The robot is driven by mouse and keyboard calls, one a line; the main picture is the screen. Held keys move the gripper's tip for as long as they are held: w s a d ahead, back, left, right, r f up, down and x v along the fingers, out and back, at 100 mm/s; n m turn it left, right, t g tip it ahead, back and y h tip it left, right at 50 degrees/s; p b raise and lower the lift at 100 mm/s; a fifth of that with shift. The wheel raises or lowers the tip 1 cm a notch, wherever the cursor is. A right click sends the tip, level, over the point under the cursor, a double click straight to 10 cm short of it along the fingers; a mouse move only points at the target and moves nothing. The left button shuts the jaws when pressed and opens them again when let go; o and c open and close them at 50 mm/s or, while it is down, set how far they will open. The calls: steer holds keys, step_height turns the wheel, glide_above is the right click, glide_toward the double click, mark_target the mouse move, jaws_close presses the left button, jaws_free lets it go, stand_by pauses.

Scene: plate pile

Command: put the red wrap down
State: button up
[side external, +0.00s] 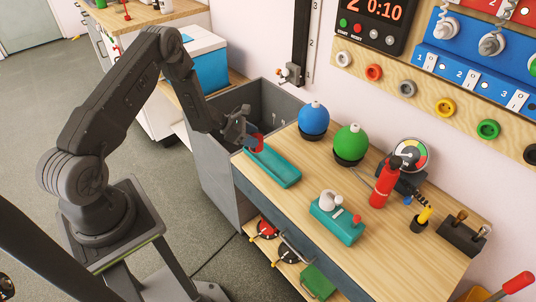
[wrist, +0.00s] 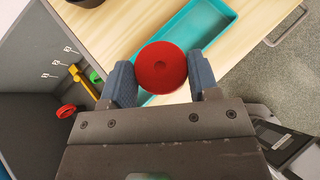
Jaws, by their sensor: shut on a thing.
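The red wrap (side external: 255,144) is held in my gripper (side external: 246,137), above the left end of the teal tray (side external: 285,178). In the wrist view the red wrap (wrist: 161,67) shows as a round red disc between the two blue-grey fingers of my gripper (wrist: 161,78), which are shut on it. The teal tray (wrist: 215,22) lies behind the wrap in that view, and its visible floor looks empty. The wrap and the finger partly hide the tray's near end. I cannot tell whether the wrap touches the tray.
A grey bin (side external: 262,103) stands left of the wooden bench (side external: 285,205); a red ring (wrist: 66,111) shows inside it. Blue (side external: 314,117) and green (side external: 349,142) balls stand behind the tray. A teal block (side external: 337,222) and red bottle (side external: 384,184) are to the right.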

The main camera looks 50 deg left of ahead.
mark_target(261, 150)
steer(key=shift+w+d+f, duration=0.6)
steer(key=shift+d+f, duration=0.1)
steer(key=shift+f, duration=0.5)
steer(key=shift+w+d+f, duration=0.65)
steer(key=shift+f, duration=0.6)
steer(key=shift+w+d+f, duration=0.6)
steer(key=shift+d+f, duration=0.1)
steer(key=shift+f, duration=0.5)
steer(key=shift+f, duration=0.1)
steer(key=o, duration=0.9)
